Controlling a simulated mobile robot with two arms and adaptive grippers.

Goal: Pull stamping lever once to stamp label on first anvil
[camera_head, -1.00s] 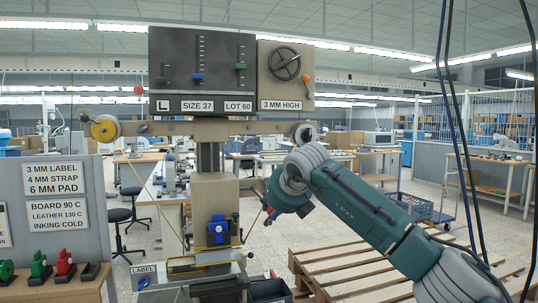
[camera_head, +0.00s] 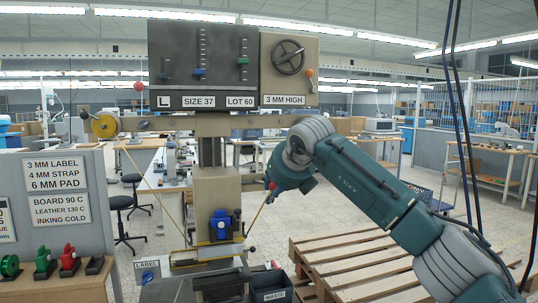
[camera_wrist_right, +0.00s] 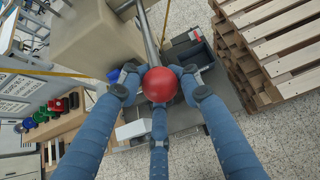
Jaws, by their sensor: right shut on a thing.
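The stamping lever ends in a red ball knob (camera_wrist_right: 160,84), seen in the right wrist view with its metal rod (camera_wrist_right: 151,38) running up behind it. My right gripper (camera_wrist_right: 158,76) is shut on the knob, its blue fingers around it. In the head view my right gripper (camera_head: 276,184) is to the right of the press column, and a bit of red shows at its tip. The stamping press has a beige head (camera_head: 216,190) with a blue block (camera_head: 220,226) above the anvil area (camera_head: 205,254). I cannot make out the label on the anvil. My left gripper is not in view.
A bin marked WASTE (camera_head: 272,283) stands below right of the press. A LABEL sign (camera_head: 147,265) is at its left. Wooden pallets (camera_head: 350,262) lie to the right. A grey panel (camera_head: 55,195) with coloured stamps in front stands at left. Cables (camera_head: 458,110) hang at right.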

